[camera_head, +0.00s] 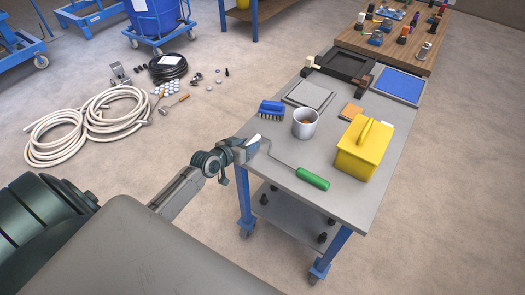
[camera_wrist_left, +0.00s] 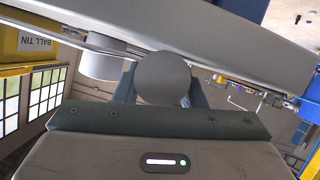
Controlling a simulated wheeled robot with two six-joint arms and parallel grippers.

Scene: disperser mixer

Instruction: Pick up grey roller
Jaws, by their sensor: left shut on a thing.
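The grey roller has a thin metal rod and a green handle (camera_head: 312,178) that lies over the front part of the grey cart top (camera_head: 350,205). Its rod runs left to my left gripper (camera_head: 254,147), at the cart's left edge. My left gripper is shut on the roller's grey end, which is mostly hidden by the jaws in the head view. In the left wrist view a round grey end of the roller (camera_wrist_left: 163,78) sits between the fingers. I cannot tell whether the roller touches the cart top. My right gripper is not in view.
A white cup (camera_head: 305,123), a blue brush (camera_head: 271,109) and a yellow box with a handle (camera_head: 363,148) stand near on the cart. Trays (camera_head: 310,95) lie behind them. Coiled hoses (camera_head: 110,112) lie on the floor to the left. The cart's front right is clear.

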